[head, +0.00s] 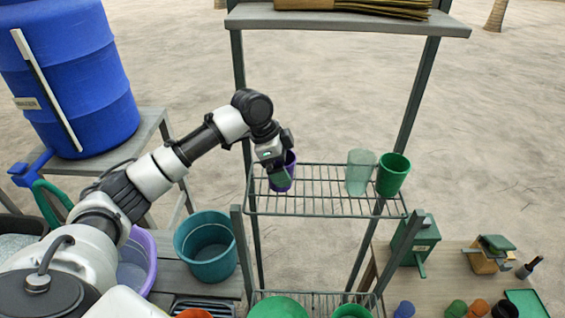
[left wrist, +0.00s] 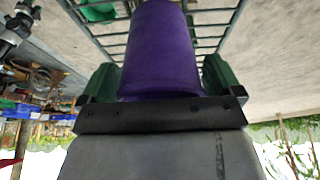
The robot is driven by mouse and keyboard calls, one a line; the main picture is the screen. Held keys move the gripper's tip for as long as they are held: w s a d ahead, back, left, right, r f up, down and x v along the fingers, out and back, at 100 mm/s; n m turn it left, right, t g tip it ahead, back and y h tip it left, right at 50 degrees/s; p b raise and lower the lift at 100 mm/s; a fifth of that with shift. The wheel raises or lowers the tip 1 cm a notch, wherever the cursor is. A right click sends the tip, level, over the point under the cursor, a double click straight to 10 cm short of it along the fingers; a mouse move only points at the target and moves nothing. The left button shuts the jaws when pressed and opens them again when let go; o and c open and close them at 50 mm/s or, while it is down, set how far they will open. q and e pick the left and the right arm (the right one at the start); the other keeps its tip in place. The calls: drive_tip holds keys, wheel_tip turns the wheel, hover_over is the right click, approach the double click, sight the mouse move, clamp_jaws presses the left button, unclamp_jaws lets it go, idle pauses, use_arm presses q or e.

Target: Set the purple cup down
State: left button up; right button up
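The purple cup (head: 291,168) is at the left end of the wire rack shelf (head: 325,213) in the head view, partly hidden by my left gripper (head: 279,176). In the left wrist view the purple cup (left wrist: 160,48) fills the space between the two green fingers of my left gripper (left wrist: 161,76), which is shut on it. The wire shelf lies behind the cup there. I cannot tell whether the cup's base touches the wires. My right gripper is not in view.
A translucent green cup (head: 359,172) and a green cup (head: 393,175) stand at the shelf's right end; the middle is clear. An upper board (head: 350,22) and rack posts frame the shelf. A teal bucket (head: 206,247) and a blue barrel (head: 75,75) are at left.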

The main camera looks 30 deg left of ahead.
use_arm(q)
drive_tip(key=shift+r, duration=0.2)
drive_tip(key=shift+a+r+b, duration=0.15)
drive_tip(key=shift+r+b, duration=0.05)
drive_tip(key=shift+b, duration=0.1)
drive_tip(key=b+v, duration=0.4)
drive_tip(key=v, duration=0.7)
drive_tip(key=shift+s+a+r, duration=0.1)
drive_tip(key=shift+s+r, duration=0.05)
drive_tip(key=shift+r, duration=0.05)
